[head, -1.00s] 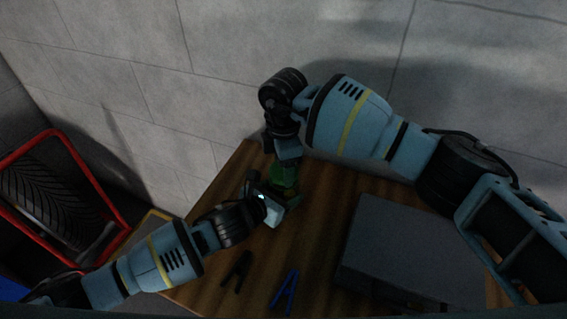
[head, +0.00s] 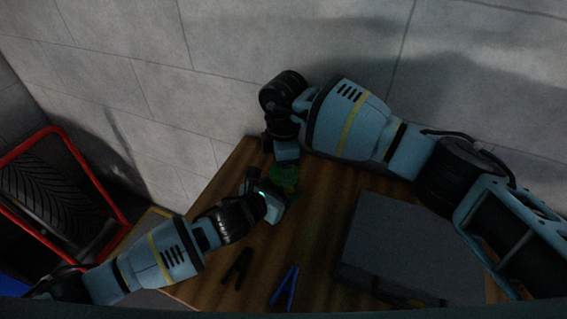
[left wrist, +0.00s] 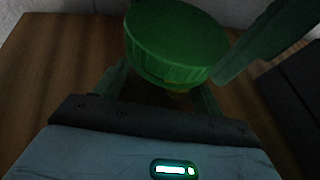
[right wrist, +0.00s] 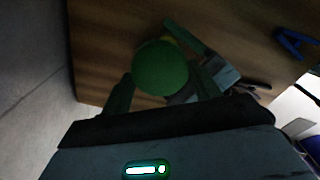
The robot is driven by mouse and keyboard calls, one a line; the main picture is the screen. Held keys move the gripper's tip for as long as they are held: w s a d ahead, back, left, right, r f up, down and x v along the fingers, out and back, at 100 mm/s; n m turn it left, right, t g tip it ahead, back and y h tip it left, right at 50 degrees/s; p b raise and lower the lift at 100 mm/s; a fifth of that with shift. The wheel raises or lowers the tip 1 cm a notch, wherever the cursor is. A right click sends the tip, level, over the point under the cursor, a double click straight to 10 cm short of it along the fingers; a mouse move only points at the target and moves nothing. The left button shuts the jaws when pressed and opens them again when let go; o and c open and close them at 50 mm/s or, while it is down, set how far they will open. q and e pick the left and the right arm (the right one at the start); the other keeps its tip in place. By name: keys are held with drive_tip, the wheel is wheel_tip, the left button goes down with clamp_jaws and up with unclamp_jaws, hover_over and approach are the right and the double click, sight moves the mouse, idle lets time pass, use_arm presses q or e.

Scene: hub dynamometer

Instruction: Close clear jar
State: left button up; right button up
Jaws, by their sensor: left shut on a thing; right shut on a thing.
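A round green lid (left wrist: 178,42) is at the top of the jar. A small yellowish part of the jar (left wrist: 178,94) shows under its rim; the rest is mostly hidden. The right wrist view shows the lid from above (right wrist: 160,67). My left gripper (head: 278,196) comes in low from the left, its fingers shut on the jar below the lid. My right gripper (head: 285,170) points down from above, its fingers on either side of the lid, shut on it. I cannot tell how tightly the lid sits on the jar.
A black clamp (head: 237,268) and a blue clamp (head: 285,287) lie on the wooden table (head: 325,215) near its front. A large grey case (head: 400,250) takes up the right side. A wall stands behind. A red rack (head: 100,185) with a tyre is at the left.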

drive_tip(key=m, duration=0.7)
drive_tip(key=shift+a+r, duration=0.1)
drive_tip(key=shift+a, duration=0.3)
drive_tip(key=shift+d+m, duration=0.3)
drive_tip(key=shift+m, duration=0.4)
drive_tip(key=o, duration=0.9)
drive_tip(key=shift+d, duration=0.1)
